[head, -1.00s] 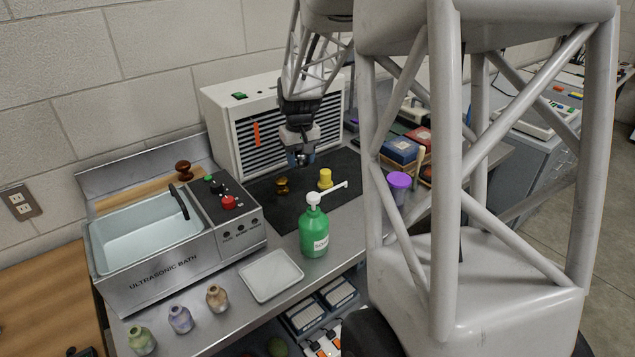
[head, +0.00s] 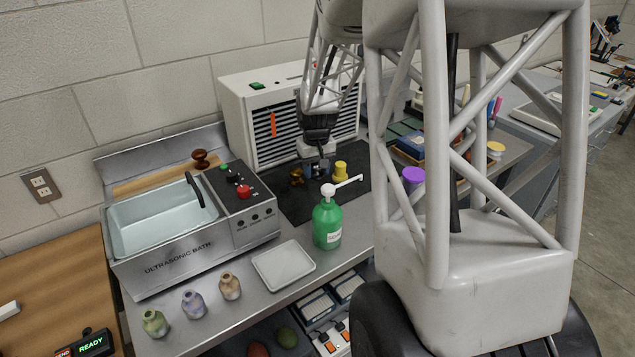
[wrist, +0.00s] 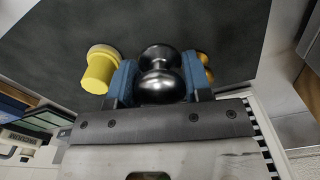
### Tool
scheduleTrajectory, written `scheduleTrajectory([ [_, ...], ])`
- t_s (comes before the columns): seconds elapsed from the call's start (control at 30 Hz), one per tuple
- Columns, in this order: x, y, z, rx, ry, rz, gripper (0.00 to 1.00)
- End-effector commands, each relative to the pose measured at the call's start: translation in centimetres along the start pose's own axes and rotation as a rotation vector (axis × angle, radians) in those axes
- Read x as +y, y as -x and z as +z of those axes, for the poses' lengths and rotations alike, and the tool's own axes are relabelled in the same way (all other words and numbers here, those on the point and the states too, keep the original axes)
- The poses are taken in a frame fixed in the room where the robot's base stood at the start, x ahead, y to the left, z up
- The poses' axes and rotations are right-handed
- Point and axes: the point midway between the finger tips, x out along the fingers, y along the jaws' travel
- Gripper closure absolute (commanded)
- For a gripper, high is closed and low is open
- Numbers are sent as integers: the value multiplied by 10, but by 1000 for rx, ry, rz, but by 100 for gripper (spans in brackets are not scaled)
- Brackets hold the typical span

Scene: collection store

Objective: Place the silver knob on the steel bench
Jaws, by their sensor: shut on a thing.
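The silver knob (wrist: 160,78), dark and shiny with a rounded head, is between the two blue fingers of my gripper (wrist: 160,82) in the wrist view. The fingers are shut on it. In the head view my gripper (head: 318,170) is low over the dark mat (head: 290,205), between a yellow knob and a brass knob. The silver knob is hardly visible there, and I cannot tell whether it touches the mat. The steel bench (head: 352,232) is bare around the green bottle.
The yellow knob (head: 341,171) and brass knob (head: 296,177) stand close on either side. A green pump bottle (head: 327,225), white tray (head: 283,265), three small jars (head: 193,303) and the ultrasonic bath (head: 180,250) occupy the bench. A slatted white unit (head: 240,105) stands behind.

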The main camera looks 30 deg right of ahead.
Motion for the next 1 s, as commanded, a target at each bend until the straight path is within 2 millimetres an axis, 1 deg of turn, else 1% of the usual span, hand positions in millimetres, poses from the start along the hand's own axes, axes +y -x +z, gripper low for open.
scheduleTrajectory([
  [0.03, 0, -6, 0, -1, 0, 0, 84],
  [0.13, 0, -12, -1, 1, 0, 0, 84],
  [0.47, 0, -13, -1, 1, 0, 0, 84],
  [0.57, 0, -16, 0, 0, 0, 0, 84],
  [0.83, 0, -43, 0, -1, 0, 0, 84],
  [1.0, 0, -51, 0, 1, 0, 0, 84],
])
